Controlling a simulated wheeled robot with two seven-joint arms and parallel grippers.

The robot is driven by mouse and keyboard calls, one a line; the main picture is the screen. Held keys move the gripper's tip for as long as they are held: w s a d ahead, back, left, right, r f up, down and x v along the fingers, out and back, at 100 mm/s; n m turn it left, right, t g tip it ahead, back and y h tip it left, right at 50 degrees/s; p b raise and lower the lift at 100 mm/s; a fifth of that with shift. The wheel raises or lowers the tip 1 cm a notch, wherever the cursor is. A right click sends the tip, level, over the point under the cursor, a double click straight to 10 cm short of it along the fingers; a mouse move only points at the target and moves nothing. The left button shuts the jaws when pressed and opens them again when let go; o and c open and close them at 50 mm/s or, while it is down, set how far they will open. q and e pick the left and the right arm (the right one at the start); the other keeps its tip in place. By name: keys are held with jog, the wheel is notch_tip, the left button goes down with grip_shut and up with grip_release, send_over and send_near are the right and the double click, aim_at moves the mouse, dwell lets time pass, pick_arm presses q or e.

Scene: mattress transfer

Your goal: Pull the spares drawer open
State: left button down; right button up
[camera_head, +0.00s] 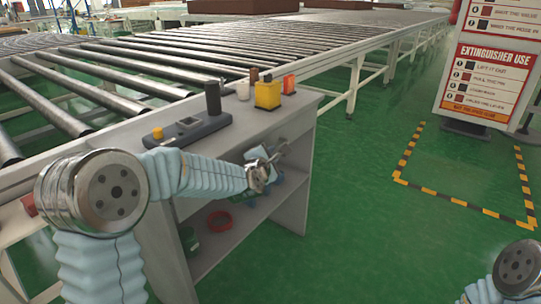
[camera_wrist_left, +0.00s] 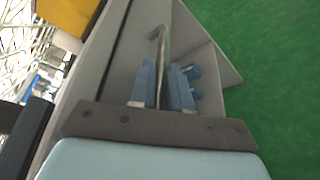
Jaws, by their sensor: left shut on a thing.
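The grey workbench (camera_head: 150,125) stands beside the roller conveyor, and the spares drawer is under its top, largely hidden behind my left arm and gripper in the head view. My left gripper (camera_head: 262,172) is at the bench's front, just under the top. In the left wrist view, the blue fingers of the left gripper (camera_wrist_left: 166,88) are shut on the curved metal handle (camera_wrist_left: 161,42). The grey front panel (camera_wrist_left: 125,70) lies alongside it. How far the drawer stands out cannot be told. My right gripper is out of view.
A red ring (camera_head: 219,221) lies on the lower shelf. Green floor (camera_head: 350,215) is clear to the right, up to a striped floor marking (camera_head: 460,201).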

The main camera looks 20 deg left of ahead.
pick_arm(q)
jog(key=s+d+b, duration=0.1)
jog(key=s+d, duration=0.3)
jog(key=d, duration=0.6)
jog(key=s+d, duration=0.4)
jog(key=d, duration=0.7)
jog(key=shift+d+b, duration=0.3)
jog(key=shift+b, duration=0.05)
jog(key=c, duration=1.2)
grip_release()
jog(key=shift+w, duration=0.1)
jog(key=shift+o, duration=0.2)
jog(key=v, duration=1.3)
jog(key=shift+s+b, duration=0.35)
jog(key=shift+s, duration=0.05)
jog(key=shift+r, duration=0.1)
